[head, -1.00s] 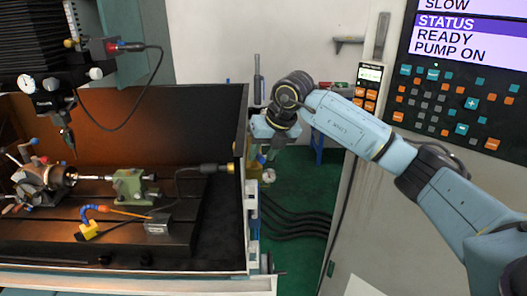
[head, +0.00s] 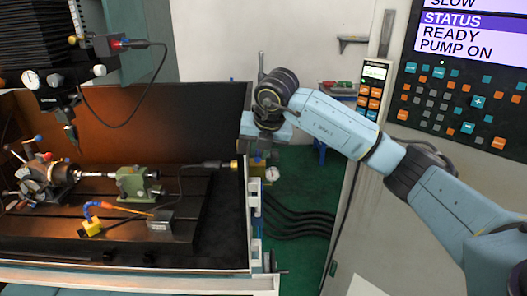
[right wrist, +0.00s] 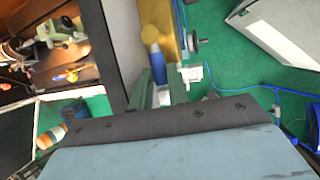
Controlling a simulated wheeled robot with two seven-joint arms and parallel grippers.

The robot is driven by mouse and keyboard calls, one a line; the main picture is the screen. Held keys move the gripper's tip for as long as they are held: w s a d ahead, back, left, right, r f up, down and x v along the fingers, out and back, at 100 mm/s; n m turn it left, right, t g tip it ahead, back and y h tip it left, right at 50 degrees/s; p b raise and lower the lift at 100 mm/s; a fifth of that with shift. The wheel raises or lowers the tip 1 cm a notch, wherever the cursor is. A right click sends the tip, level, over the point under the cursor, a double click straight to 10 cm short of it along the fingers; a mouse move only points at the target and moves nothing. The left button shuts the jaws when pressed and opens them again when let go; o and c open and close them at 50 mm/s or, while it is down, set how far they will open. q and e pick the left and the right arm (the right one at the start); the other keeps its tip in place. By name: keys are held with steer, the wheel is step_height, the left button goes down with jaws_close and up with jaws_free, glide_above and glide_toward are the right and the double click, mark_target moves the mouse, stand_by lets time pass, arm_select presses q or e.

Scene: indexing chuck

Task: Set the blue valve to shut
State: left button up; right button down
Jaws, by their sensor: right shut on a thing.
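The blue valve's handle (right wrist: 151,37) shows in the right wrist view as a blue lever in front of a yellow upright part (right wrist: 167,42). Its lower end runs in between the fingertips of my right gripper (right wrist: 159,76), which is shut on it. In the head view my right gripper (head: 262,146) points down at the right end of the machine enclosure. There my own wrist and fingers largely hide the valve. The valve's exact setting cannot be read. My left gripper is not in view.
The enclosure's dark right wall (head: 246,120) stands just left of my right gripper. A round gauge (head: 271,172) sits close by. A handwheel (right wrist: 195,44) is right of the valve. Black hoses (head: 300,218) cross the green floor. The control panel (head: 465,95) is at right.

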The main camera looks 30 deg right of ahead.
stand_by(0.3)
steer(key=c, duration=1.4)
jaws_free()
steer(key=shift+c, duration=0.2)
steer(key=shift+o, duration=0.5)
steer(key=shift+r, duration=0.1)
steer(key=shift+a, duration=0.1)
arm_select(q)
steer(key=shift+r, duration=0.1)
arm_select(e)
steer(key=shift+r, duration=0.1)
